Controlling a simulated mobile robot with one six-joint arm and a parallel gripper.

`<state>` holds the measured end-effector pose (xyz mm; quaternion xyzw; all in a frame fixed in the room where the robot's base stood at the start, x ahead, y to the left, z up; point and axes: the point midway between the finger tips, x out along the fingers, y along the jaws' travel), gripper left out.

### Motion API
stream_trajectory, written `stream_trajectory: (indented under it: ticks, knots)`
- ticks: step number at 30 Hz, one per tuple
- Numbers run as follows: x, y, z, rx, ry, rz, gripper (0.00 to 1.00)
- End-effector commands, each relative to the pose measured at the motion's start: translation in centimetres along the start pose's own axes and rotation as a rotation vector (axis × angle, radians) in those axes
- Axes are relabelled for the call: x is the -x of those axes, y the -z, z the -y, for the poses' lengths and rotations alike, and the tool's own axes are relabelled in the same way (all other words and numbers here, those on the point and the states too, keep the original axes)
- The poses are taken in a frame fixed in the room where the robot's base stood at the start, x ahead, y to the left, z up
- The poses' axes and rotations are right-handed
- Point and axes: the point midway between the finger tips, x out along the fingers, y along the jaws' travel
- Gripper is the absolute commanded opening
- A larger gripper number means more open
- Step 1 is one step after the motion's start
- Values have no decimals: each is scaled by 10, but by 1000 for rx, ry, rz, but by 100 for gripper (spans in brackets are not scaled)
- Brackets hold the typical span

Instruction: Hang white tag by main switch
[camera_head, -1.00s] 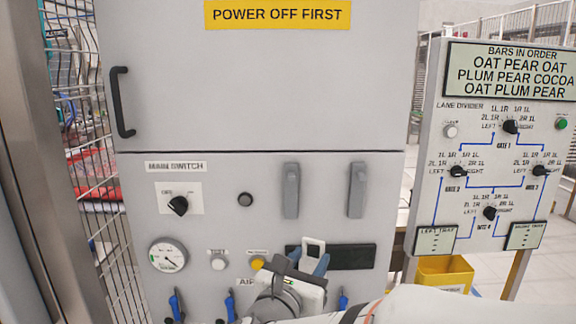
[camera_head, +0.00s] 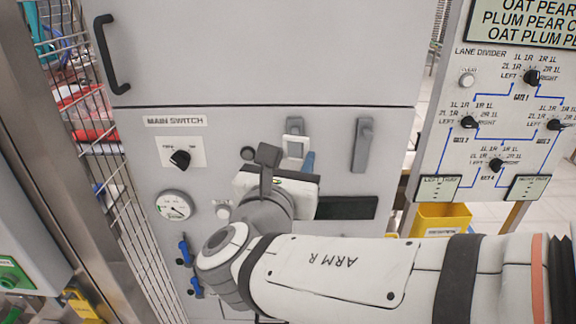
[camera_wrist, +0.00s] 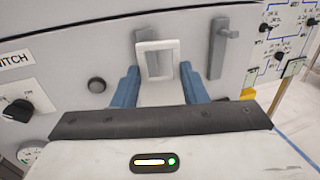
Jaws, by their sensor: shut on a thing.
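The white tag is a flat piece with a square opening at its top; it shows in the head view (camera_head: 294,138) and in the wrist view (camera_wrist: 158,45). My gripper (camera_wrist: 159,78) is shut on its lower part between two blue fingers, with the opening standing up clear of them. In the head view my gripper (camera_head: 298,160) is in front of the grey cabinet, right of the main switch (camera_head: 180,160), a black knob on a white plate.
Two grey handles stick out of the cabinet; the right one (camera_head: 362,145) is clear and the left one is behind the tag. A gauge (camera_head: 174,205) is below the switch. The lane divider panel (camera_head: 500,110) and a yellow bin (camera_head: 441,219) stand at right, wire fencing at left.

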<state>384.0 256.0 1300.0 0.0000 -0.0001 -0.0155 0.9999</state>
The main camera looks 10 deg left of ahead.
Motion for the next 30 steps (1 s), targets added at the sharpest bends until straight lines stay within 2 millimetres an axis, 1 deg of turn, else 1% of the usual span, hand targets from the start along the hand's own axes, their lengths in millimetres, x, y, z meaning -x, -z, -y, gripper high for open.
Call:
stream_trajectory:
  ticks: [30]
  knots:
    - [-59,6,-16,0,0,0,17]
